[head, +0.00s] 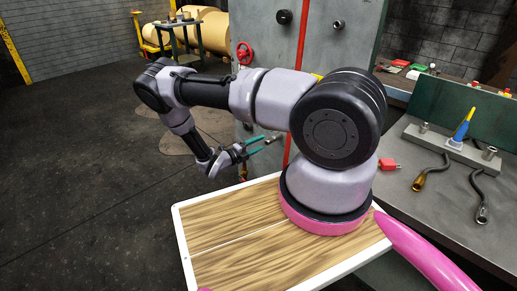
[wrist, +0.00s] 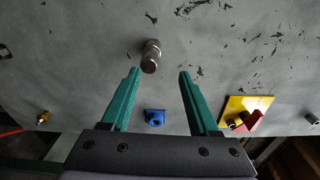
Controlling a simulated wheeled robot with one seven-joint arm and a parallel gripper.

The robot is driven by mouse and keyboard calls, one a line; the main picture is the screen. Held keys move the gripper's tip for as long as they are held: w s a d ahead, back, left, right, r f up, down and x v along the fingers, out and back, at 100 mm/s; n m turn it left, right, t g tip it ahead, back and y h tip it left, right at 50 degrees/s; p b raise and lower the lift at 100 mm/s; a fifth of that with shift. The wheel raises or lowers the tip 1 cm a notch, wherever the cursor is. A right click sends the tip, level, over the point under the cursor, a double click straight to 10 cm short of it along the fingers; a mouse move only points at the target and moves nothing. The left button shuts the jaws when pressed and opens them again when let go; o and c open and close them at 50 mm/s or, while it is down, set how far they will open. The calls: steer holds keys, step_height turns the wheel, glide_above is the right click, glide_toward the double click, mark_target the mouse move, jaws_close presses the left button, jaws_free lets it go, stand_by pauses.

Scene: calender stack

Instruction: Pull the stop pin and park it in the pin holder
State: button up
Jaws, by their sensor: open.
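My gripper (head: 264,143) is open in front of the grey machine panel, its green fingers apart. In the wrist view, a round-ended metal pin (wrist: 151,57), likely the stop pin, sticks out of the scuffed grey panel. It shows between and slightly beyond the fingertips (wrist: 159,73), nearer the left finger; no finger is seen touching it. A blue fitting with a hole (wrist: 155,117) sits lower on the panel, between the fingers. I cannot tell whether it is the pin holder.
A yellow plate with a red part (wrist: 243,108) and a brass fitting (wrist: 43,117) flank the fingers. A red handwheel (head: 244,53) is on the machine (head: 340,55). The right workbench (head: 425,205) holds hooked tools and a red block (head: 388,164). The left floor is clear.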

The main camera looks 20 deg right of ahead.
mark_target(266, 143)
steer(key=shift+d+f+n+t, duration=0.25)
steer(key=shift+f+n+t, duration=0.25)
steer(key=shift+f+n, duration=0.45)
steer(key=shift+x, duration=3.35)
steer(key=shift+r, duration=0.1)
jaws_close()
jaws_free()
steer(key=shift+v, duration=3.5)
